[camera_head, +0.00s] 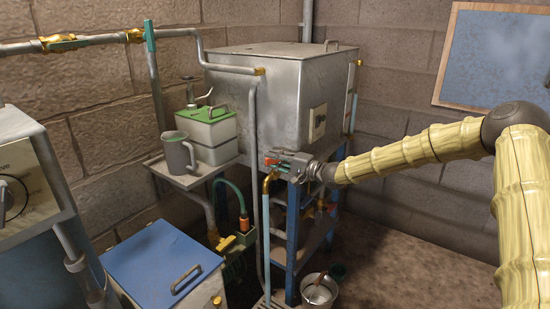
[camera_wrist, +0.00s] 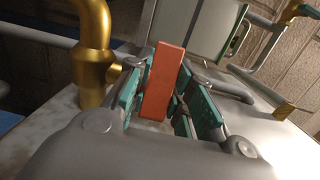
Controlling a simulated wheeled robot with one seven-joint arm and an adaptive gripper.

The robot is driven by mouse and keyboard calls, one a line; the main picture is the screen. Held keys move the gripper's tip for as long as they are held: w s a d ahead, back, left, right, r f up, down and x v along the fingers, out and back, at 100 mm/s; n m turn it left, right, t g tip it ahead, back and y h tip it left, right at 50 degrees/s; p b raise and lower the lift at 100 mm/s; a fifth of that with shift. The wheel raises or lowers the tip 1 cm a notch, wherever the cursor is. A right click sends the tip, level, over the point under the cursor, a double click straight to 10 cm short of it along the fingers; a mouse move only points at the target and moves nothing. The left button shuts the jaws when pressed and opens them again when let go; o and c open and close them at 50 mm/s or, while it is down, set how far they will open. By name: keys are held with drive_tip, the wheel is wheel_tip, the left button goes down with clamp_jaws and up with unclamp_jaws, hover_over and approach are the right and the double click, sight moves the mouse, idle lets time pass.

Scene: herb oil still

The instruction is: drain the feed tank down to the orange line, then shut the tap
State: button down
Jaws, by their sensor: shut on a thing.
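The grey metal feed tank (camera_head: 228,85) stands on a blue frame against the back wall. A brass tap spout (camera_head: 267,184) sticks out low at its front and also shows in the wrist view (camera_wrist: 93,45). A thin pale blue stream (camera_head: 266,235) hangs below the spout down toward the floor. My gripper (camera_head: 272,161) is at the tap. In the wrist view, its teal-padded fingers are shut on the orange tap handle (camera_wrist: 162,82). A narrow pale blue sight tube (camera_head: 351,112) is on the tank's right side. I cannot make out the orange line.
A bucket (camera_head: 320,292) stands on the floor right of the stream. A shelf (camera_head: 190,180) left of the tank bears a grey jug (camera_head: 177,154) and a green-topped box (camera_head: 210,127). A blue-lidded chest (camera_head: 155,268) is at front left. Floor at right is clear.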

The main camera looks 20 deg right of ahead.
drive_tip(key=shift+d, duration=0.1)
idle(0.3)
drive_tip(key=c, duration=1.2)
unclamp_jaws()
drive_tip(key=shift+c, duration=0.2)
drive_tip(key=v, duration=1.2)
drive_tip(key=shift+w, duration=0.1)
idle(4.5)
